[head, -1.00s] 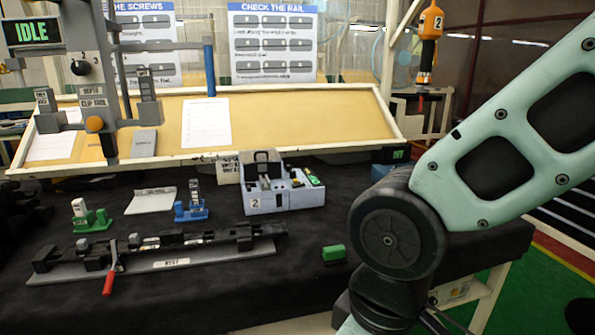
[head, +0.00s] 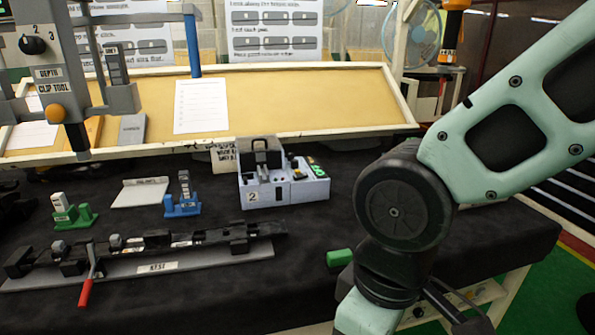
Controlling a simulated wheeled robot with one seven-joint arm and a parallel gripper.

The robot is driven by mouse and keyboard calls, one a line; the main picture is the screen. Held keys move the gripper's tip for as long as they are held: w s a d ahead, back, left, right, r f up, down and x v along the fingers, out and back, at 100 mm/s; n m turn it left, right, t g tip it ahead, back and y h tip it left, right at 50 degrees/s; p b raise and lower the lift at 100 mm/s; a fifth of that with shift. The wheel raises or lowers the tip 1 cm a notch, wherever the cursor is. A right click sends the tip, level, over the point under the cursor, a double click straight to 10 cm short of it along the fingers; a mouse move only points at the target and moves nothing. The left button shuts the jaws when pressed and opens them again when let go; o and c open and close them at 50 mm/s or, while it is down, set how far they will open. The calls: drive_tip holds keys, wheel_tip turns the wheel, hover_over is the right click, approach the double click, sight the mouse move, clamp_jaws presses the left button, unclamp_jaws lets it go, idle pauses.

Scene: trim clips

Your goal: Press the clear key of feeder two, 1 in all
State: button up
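Feeder two is a pale grey-lilac box (head: 266,196) with a "2" label on its front, standing on the black-covered table in the middle of the head view. A dark bracket rises from its top. Its right part carries small controls and a bright green-lit patch (head: 317,169). The controls are too small to read, so I cannot tell which one is the clear key. My arm crosses the right side of the view, with its dark joint to the right of the feeder and apart from it. My gripper is not in view.
A green block (head: 339,258) lies in front of the feeder. A long black rail fixture (head: 150,248) with a red handle, a blue stand (head: 183,200) and a green stand (head: 72,214) are to the left. A tilted tan board (head: 300,100) stands behind.

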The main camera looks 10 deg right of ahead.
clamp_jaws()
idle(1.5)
